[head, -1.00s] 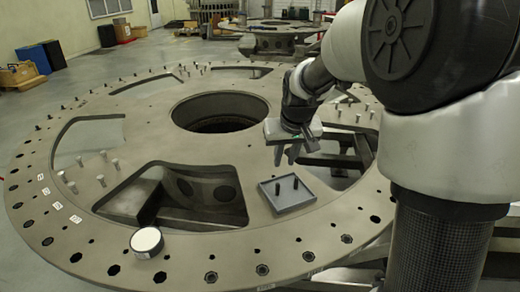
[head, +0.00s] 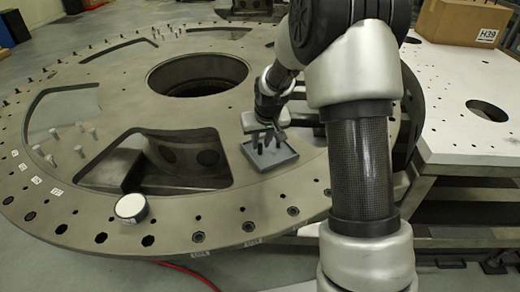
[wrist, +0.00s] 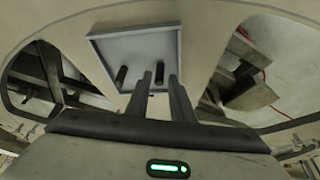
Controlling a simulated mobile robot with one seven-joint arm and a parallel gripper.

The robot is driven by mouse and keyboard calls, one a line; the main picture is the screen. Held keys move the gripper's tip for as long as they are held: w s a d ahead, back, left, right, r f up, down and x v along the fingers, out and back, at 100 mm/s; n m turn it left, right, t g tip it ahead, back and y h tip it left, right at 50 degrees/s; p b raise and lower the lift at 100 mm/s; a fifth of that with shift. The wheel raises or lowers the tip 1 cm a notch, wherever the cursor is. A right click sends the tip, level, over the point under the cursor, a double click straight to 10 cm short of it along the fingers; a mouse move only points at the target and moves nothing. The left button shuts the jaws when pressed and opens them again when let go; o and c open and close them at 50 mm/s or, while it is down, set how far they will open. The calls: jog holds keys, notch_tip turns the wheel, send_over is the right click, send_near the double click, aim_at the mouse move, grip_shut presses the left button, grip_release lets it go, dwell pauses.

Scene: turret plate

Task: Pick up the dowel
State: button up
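A grey square tray (head: 283,160) sits on the big turret plate, and it also shows in the wrist view (wrist: 137,45). Two dark dowels stand upright in it. In the wrist view one dowel (wrist: 122,75) is left of my fingers and the other dowel (wrist: 160,73) shows between the fingertips. My gripper (wrist: 159,78) is open, with its two fingers apart and pointing at the tray. In the head view my gripper (head: 268,138) hangs right over the tray, and fingers and dowels overlap there. I cannot tell whether a finger touches a dowel.
The round turret plate (head: 80,205) has large cut-outs beside the tray. Several short metal pins stand in it at the left. A white-topped round puck (head: 131,207) lies near the front edge. A white table (head: 450,90) with a cardboard box (head: 462,22) stands at the right.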

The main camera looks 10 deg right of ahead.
aim_at(260, 149)
jog(key=x, duration=0.2)
jog(key=shift+w+f, duration=0.1)
jog(key=shift+f, duration=0.2)
grip_shut()
